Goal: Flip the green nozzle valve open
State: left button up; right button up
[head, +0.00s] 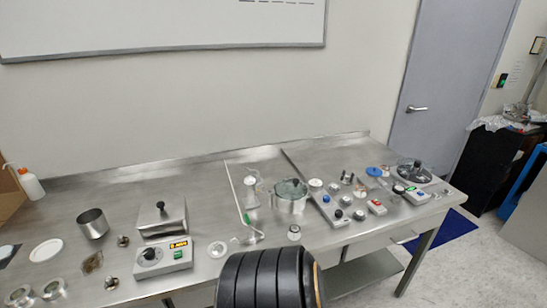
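A metal pot-like chamber (290,205) with a clear lid stands near the middle of the steel table. Neither my left nor my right gripper is in view.
A steel box (161,219) and a control unit with a lit display (163,257) stand on the left of the table. Several small knobs and switch boxes (376,207) crowd the right. A bare strip of table (190,185) lies along the back.

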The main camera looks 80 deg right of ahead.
aim_at(251, 231)
jog(key=z, duration=2.4)
